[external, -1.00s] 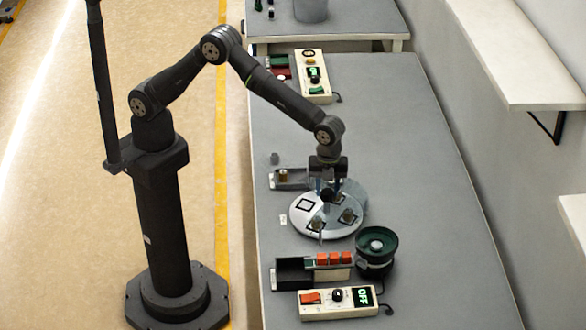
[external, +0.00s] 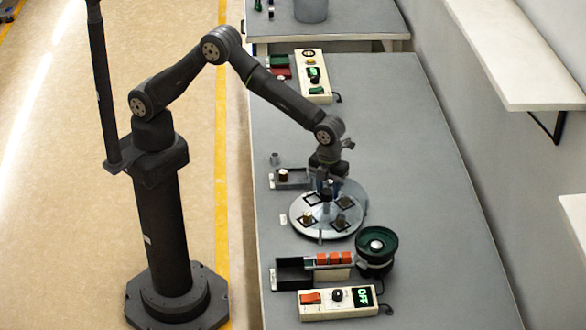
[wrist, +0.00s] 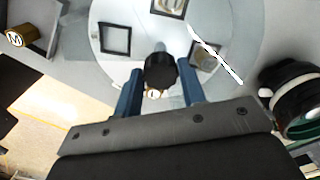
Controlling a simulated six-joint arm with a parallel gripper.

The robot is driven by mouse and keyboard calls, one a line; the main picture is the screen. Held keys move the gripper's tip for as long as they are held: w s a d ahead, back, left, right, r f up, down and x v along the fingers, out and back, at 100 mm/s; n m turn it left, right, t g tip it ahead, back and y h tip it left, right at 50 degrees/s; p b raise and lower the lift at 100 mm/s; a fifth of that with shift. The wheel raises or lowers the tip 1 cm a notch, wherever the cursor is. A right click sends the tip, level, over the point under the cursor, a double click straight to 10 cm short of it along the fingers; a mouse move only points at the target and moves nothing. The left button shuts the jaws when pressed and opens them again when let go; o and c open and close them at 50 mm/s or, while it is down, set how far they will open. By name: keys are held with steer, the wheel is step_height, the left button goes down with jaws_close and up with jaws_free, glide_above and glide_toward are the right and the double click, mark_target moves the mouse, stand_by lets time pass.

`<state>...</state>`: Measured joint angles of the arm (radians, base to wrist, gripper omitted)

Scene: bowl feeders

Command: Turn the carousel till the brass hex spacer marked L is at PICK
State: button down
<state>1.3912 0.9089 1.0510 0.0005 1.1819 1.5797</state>
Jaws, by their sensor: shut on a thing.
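The carousel (external: 328,231) is a round pale disc with dark square-framed places. My gripper (external: 326,196) points down at its centre. In the wrist view my blue fingers (wrist: 160,88) are shut on the black centre knob (wrist: 160,72). The brass spacer marked L (wrist: 152,94) shows just below the knob, partly hidden by it. In the external view a brass piece (external: 307,218), its letter unreadable, stands at the disc's left near side. A small white label (external: 283,218) lies just left of the disc; its text is unreadable.
A brass piece marked M (wrist: 30,40) sits in the small tray (external: 296,180) behind the carousel. A green-rimmed bowl feeder (external: 376,248) stands close at the right.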

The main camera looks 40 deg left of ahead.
steer(key=shift+s+d+r+m, duration=0.1)
steer(key=shift+m, duration=2.9)
steer(key=c, duration=0.9)
jaws_free()
step_height(320, 180, up, 17)
steer(key=shift+r, duration=0.2)
